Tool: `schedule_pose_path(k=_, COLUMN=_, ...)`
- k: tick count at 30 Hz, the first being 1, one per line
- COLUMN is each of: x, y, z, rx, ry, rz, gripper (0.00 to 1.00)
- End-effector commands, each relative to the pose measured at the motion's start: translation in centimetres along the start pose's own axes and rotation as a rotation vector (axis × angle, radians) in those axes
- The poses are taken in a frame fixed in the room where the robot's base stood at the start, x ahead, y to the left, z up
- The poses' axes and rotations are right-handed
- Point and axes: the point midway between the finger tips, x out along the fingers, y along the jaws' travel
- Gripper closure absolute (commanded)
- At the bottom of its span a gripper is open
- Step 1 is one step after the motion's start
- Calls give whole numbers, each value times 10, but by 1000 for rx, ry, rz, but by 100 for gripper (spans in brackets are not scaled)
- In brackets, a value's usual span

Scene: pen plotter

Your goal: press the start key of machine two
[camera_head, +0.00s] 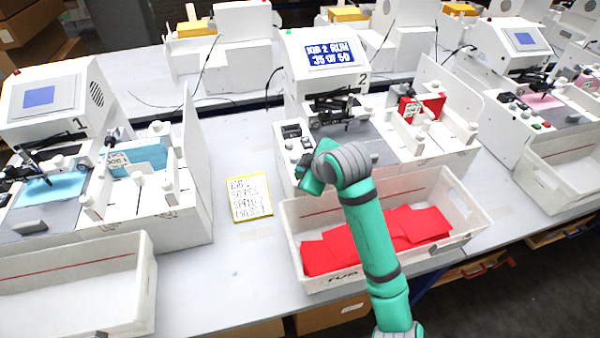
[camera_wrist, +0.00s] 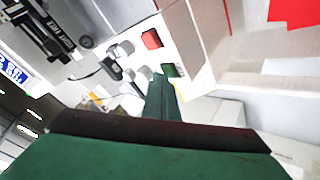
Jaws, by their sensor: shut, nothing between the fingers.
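Machine two (camera_head: 335,85) stands in the middle of the bench, with a "2" on its housing. Its lit blue screen (camera_head: 330,56) reads "JOB 2 RUN" and "35 OF 50". In the wrist view its control panel shows a red key (camera_wrist: 151,39) and a green key (camera_wrist: 170,70), with no readable labels. My gripper (camera_wrist: 161,84) is shut and empty, its tip right by the green key and partly covering it. I cannot tell whether they touch. In the head view my wrist hides the gripper and part of the panel.
A white bin (camera_head: 470,225) with red sheets (camera_head: 405,228) stands before machine two, under my arm. A yellow-edged note (camera_head: 250,198) lies left of it. Machine one (camera_head: 55,95) stands left, another machine (camera_head: 515,70) right. Bare bench lies around the note.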

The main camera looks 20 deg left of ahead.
Motion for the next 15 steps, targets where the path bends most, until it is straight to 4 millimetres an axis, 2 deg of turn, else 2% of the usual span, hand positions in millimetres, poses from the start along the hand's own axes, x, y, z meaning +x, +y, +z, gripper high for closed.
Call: schedule_pose_path(k=15, x=-8, y=6, z=-6, rx=-1, ry=-1, rz=-1, gripper=100)
